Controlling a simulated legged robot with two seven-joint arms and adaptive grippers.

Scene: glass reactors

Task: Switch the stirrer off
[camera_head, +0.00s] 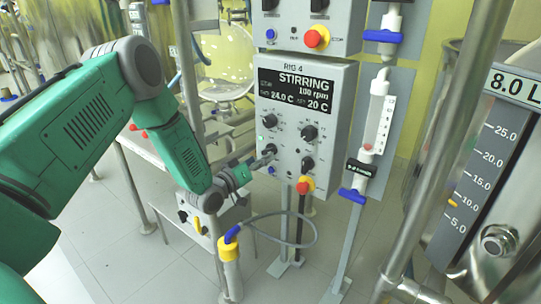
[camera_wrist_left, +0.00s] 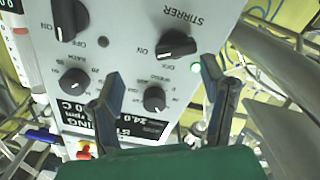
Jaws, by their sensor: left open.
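The control box (camera_head: 340,75) has a black display (camera_head: 293,92) reading STIRRING, 100 rpm, 24.0 C and 20 C. In the left wrist view the box is upside down. The black stirrer knob (camera_wrist_left: 176,44) lies under the STIRRER label, and one end of its bar points towards ON. A lit green lamp (camera_wrist_left: 196,68) is beside it. My left gripper (camera_wrist_left: 162,72) is open, with its fingers spread either side of the knob area and nothing between them. In the head view my left gripper (camera_head: 262,163) is at the lower left knob, which it partly hides; contact cannot be told.
Other knobs (camera_head: 309,133) and (camera_head: 308,165) sit close by on the panel. A hose (camera_head: 300,243) loops below my gripper. A metal vessel stands at right.

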